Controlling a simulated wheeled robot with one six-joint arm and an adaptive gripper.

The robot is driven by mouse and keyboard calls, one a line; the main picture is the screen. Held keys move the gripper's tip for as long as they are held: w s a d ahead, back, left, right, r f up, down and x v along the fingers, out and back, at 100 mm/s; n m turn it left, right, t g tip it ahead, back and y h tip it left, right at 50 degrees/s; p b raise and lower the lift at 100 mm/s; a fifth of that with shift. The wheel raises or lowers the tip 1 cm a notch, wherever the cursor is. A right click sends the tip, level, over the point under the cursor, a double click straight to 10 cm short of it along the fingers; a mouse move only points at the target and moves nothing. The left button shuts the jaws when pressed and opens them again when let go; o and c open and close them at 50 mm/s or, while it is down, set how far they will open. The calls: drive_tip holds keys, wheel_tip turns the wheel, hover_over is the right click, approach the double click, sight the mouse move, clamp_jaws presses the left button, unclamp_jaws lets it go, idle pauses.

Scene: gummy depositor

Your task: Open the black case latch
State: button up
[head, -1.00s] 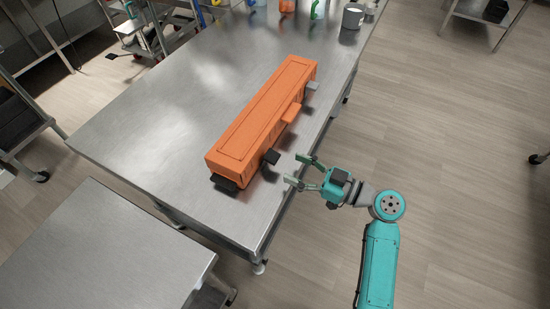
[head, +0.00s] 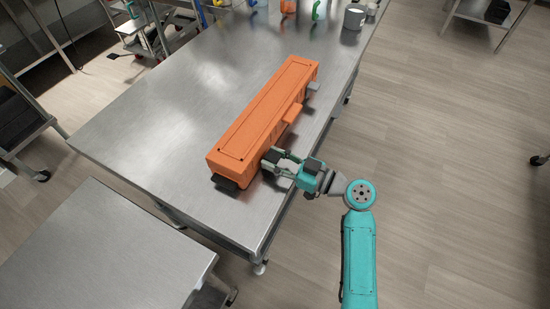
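A long orange case (head: 262,118) lies on the steel table, its lid shut as far as I can see. On its right side, a black latch was visible near the close end in the earlier view; my gripper now covers most or all of that spot. My gripper (head: 268,158) is at this side of the case, its fingertips close to the case wall around the latch's place. The fingers look closer together than before, but I cannot tell whether they grip the latch. An orange tab (head: 292,113) and a grey latch (head: 313,86) stick out farther along the same side.
The steel table (head: 170,110) has much bare room left of the case. A grey mug (head: 354,17) and several coloured items stand at its far end. A lower steel table (head: 100,250) stands at front left.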

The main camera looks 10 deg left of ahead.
drive_tip(key=shift+c, duration=1.2)
drive_tip(key=shift+s+d+f+t+y, duration=0.15)
drive_tip(key=shift+f+t+y, duration=0.1)
drive_tip(key=shift+y, duration=0.45)
drive_tip(key=shift+w+d+f+t+y, duration=0.15)
drive_tip(key=shift+f+t+y, duration=0.1)
drive_tip(key=shift+y, duration=0.45)
drive_tip(key=shift+s, duration=0.1)
drive_tip(key=o, duration=1.2)
drive_tip(key=shift+c, duration=0.2)
drive_tip(key=v, duration=1.2)
